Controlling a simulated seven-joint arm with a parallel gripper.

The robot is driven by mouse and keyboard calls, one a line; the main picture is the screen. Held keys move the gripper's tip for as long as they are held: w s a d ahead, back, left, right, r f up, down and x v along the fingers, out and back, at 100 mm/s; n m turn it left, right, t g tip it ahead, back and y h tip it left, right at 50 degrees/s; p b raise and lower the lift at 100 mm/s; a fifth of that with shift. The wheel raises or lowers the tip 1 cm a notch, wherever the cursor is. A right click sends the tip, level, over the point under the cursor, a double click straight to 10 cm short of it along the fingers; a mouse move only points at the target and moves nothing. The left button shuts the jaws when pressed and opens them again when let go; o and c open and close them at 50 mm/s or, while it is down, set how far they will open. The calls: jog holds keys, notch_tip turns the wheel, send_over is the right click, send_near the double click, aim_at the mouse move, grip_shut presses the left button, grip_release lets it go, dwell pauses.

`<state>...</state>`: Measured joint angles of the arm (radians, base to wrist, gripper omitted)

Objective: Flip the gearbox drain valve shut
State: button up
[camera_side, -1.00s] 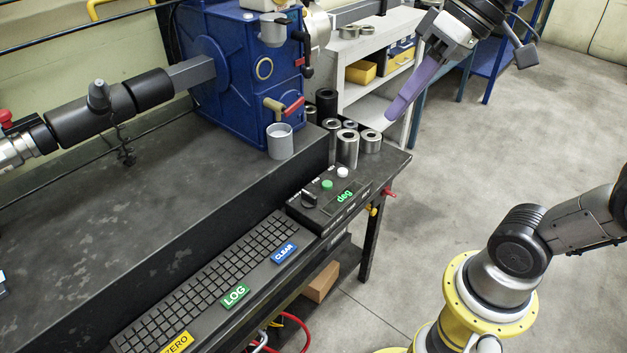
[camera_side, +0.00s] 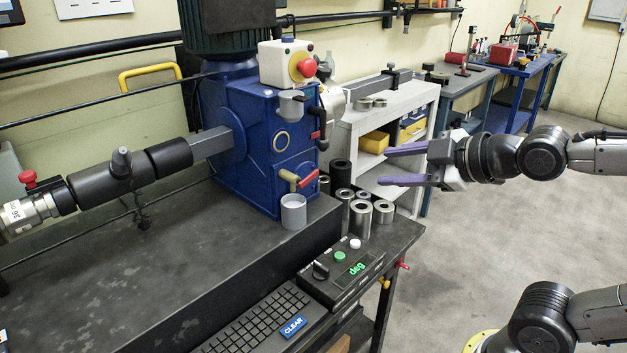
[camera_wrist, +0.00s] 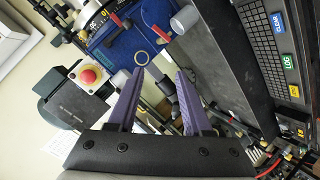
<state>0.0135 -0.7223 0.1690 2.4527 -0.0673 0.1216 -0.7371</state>
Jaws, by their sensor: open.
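The blue gearbox (camera_side: 262,150) stands on the dark bench. Its drain valve (camera_side: 289,176) is low on the near face, a brass body with a red lever (camera_side: 309,178) slanting up to the right. A grey cup (camera_side: 293,212) stands under it. In the wrist view the red lever (camera_wrist: 160,34) shows near the top, beside the cup (camera_wrist: 183,20). My gripper (camera_side: 384,167) is open and empty, its two purple fingers pointing left toward the gearbox, with a clear gap to the valve. Both fingers (camera_wrist: 160,72) also show in the wrist view.
A second red-handled valve (camera_side: 316,136) sits above on the gearbox. Several metal sockets (camera_side: 361,218) stand right of the cup. A control box (camera_side: 342,275) and keyboard (camera_side: 255,325) lie in front. An emergency stop (camera_side: 303,67) is on top.

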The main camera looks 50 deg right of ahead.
aim_at(314, 176)
jog(key=w+n+t, duration=0.6)
jog(key=w+n, duration=0.2)
jog(key=n, duration=0.2)
notch_tip(314, 176, down, 12)
jog(key=d+n, duration=0.1)
jog(key=d, duration=0.2)
jog(key=shift+g, duration=0.4)
jog(key=w, duration=1.3)
jog(key=shift+w+a+r, duration=0.2)
grip_shut()
